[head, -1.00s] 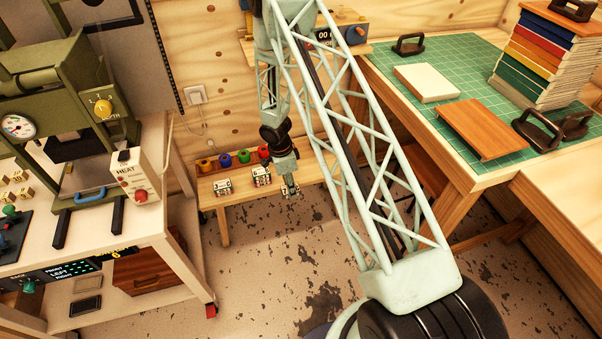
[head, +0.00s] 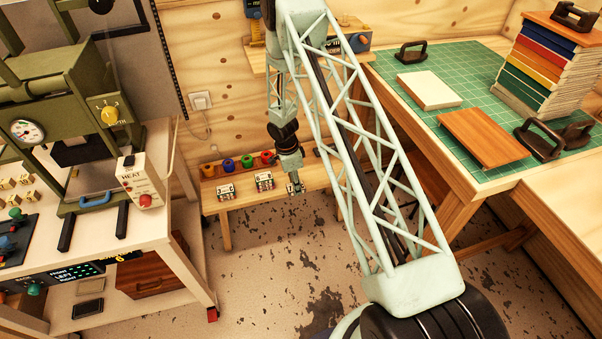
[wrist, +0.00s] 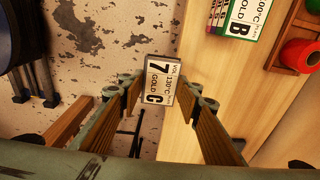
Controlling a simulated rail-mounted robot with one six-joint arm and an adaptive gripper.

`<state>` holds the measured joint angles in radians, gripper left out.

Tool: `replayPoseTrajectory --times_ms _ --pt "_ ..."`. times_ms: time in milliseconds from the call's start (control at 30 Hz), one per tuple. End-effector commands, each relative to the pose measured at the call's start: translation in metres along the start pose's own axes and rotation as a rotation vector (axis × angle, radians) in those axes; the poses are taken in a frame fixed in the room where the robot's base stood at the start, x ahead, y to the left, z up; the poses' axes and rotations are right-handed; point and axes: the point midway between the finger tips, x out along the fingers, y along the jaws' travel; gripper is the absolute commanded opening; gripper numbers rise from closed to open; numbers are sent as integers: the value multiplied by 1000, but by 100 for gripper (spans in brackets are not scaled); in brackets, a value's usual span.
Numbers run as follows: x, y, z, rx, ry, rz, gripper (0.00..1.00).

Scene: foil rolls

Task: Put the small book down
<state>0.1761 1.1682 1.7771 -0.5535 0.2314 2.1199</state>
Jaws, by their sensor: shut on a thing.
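The small book (wrist: 160,83) has a white label reading "VOL 7", "GOLD" and "C". In the wrist view it sits between the fingertips of my gripper (wrist: 163,97), which is shut on it. Behind the book, the front edge of the low wooden bench (wrist: 221,78) runs down the picture, with floor to its left. In the head view my gripper (head: 295,189) hangs at the right part of this bench, right of two similar small books (head: 226,192) (head: 264,181). I cannot tell how high the held book is above the bench.
A rack with coloured spools (head: 240,163) stands along the bench's back. The press cart (head: 165,262) is at left. At right, the table with a green mat (head: 478,85) holds a book stack (head: 545,65) and boards. Bare bench shows beside the held book.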

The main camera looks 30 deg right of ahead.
Motion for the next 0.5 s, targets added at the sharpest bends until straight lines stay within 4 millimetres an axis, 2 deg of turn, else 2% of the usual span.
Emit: replayPoseTrajectory --times_ms 500 --pt "13 -72 -40 3 -1 -2 20"
